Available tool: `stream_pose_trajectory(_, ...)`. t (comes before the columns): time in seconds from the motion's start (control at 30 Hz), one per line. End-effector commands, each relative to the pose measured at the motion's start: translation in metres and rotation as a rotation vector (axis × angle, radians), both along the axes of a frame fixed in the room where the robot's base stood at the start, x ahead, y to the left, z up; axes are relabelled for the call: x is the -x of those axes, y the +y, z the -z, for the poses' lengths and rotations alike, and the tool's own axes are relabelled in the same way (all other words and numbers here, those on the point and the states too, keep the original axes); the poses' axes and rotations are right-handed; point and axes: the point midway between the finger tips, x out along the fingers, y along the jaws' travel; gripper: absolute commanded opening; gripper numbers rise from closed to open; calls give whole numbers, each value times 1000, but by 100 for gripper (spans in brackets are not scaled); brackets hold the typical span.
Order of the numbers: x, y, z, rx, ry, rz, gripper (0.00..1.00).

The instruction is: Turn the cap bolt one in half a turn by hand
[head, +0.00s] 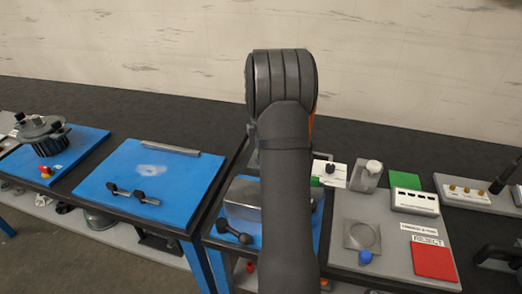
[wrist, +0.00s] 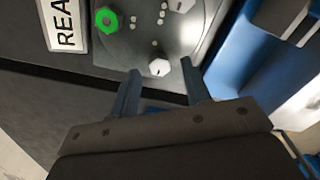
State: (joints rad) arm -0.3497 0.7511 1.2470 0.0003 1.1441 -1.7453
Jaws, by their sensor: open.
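In the wrist view, a grey rounded plate (wrist: 115,55) carries hex bolt heads. One is bright green (wrist: 107,20), one is white (wrist: 160,67), and another white one (wrist: 180,5) is cut by the top edge. Small groups of pale dots lie between them; I cannot tell for sure which head is bolt one. My gripper (wrist: 160,71) is open, with nothing held. The nearer white head appears between its fingertips in the picture; I cannot tell whether the fingers reach down around it. In the head view my arm hides the gripper and the plate.
A white label (wrist: 64,24) reading "REA" is beside the plate. A blue surface (wrist: 235,60) lies to the right. In the head view a blue table (head: 180,180) with small dark parts is left, and a grey board (head: 395,255) with a red square (head: 433,262) is right.

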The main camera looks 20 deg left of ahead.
Motion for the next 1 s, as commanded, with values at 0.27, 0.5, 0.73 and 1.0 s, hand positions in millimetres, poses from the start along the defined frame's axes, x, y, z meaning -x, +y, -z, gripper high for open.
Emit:
stream_pose_trajectory(0.27, 0, 0, 13, -1, -1, 0, 44)
stream_pose_trajectory(0.5, 0, 0, 13, -1, -1, 0, 32)
stream_pose_trajectory(0.73, 0, 0, 13, -1, -1, 0, 0)
stream_pose_trajectory(1.0, 0, 0, 13, 0, -1, 39, 0)
